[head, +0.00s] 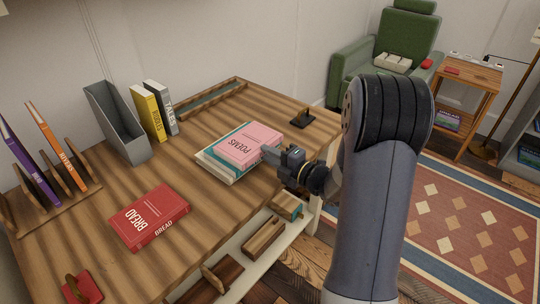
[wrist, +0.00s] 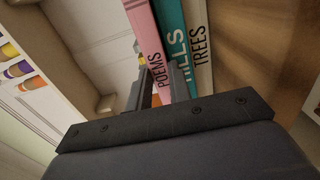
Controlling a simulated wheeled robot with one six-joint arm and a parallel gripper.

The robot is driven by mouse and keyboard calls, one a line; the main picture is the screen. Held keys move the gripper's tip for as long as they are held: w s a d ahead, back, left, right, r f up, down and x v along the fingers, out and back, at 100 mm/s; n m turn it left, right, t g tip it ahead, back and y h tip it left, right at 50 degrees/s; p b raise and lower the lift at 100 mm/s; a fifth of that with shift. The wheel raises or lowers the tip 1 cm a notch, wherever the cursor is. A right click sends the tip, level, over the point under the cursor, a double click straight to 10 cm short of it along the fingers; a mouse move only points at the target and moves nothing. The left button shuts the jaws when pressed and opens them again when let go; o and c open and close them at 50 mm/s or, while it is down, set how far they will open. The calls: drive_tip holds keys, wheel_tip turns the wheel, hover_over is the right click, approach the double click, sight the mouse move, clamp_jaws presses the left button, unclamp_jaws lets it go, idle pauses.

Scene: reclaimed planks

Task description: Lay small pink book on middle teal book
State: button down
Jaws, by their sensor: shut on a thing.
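The small pink book (head: 249,143), marked POEMS, lies flat at the top of a stack, over the teal book (head: 208,155) and a cream book (head: 204,166). My gripper (head: 274,155) is shut on the pink book's near right edge. In the wrist view the pink book (wrist: 148,40) is between the fingers (wrist: 160,88), beside the teal book (wrist: 172,28), marked HILLS, and the cream book (wrist: 198,30), marked TREES. The pink book looks against or very close to the teal one; I cannot tell whether it bears on it. It hides most of the teal cover.
A red BREAD book (head: 150,216) lies flat at the desk's front left. A grey file holder (head: 117,120), upright yellow (head: 147,113) and grey (head: 161,107) books, and a wooden rack (head: 50,205) stand behind. A small dark stand (head: 302,119) is right of the stack.

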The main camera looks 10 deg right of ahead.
drive_tip(key=c, duration=1.3)
unclamp_jaws()
drive_tip(key=v, duration=1.2)
drive_tip(key=x, duration=1.2)
